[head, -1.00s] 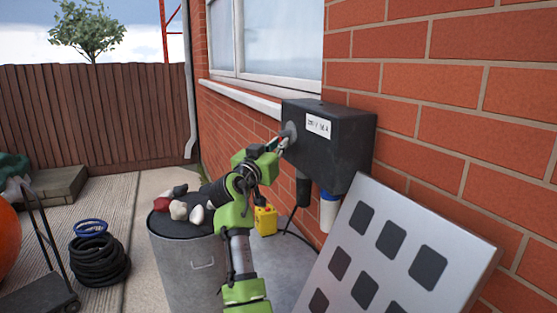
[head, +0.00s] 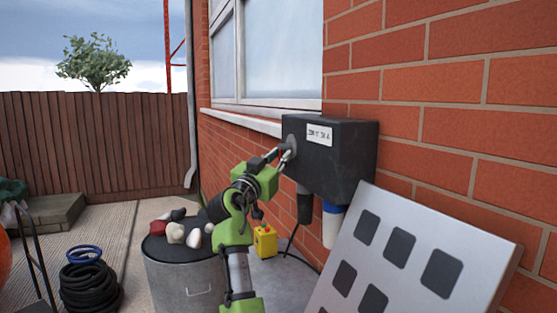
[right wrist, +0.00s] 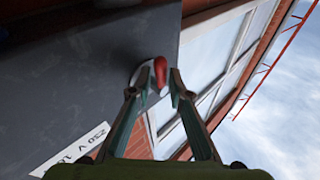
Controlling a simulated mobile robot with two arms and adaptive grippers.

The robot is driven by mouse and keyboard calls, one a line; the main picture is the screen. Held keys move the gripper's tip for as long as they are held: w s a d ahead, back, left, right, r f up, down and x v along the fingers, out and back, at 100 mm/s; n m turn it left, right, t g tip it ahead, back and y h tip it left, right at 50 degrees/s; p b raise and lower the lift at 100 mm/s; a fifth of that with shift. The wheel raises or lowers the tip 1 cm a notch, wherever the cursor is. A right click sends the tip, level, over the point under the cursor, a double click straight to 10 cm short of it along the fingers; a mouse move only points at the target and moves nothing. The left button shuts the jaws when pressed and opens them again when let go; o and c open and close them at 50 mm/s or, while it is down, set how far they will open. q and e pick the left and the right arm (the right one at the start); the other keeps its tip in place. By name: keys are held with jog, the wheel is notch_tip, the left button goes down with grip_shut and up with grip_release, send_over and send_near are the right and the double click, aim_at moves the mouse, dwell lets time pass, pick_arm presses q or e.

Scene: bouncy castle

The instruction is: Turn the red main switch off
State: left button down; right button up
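The black switch box (head: 345,150) is fixed to the brick wall beside the window. It has a white label (head: 319,135) on its front. My right gripper (head: 286,151) is at the box's left side, where it hides the switch in the head view. In the right wrist view, the red main switch (right wrist: 161,88) stands out from the box's grey side (right wrist: 85,75). My left gripper is not in view.
A grey bin (head: 185,280) with stones on its lid stands left of my right arm. A silver panel with dark squares (head: 410,255) leans at the front right. A coiled black hose (head: 90,287) lies left.

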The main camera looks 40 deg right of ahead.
jog(key=v, duration=1.1)
jog(key=shift+a+f, duration=0.2)
jog(key=shift+a, duration=0.15)
jog(key=shift+s, duration=0.1)
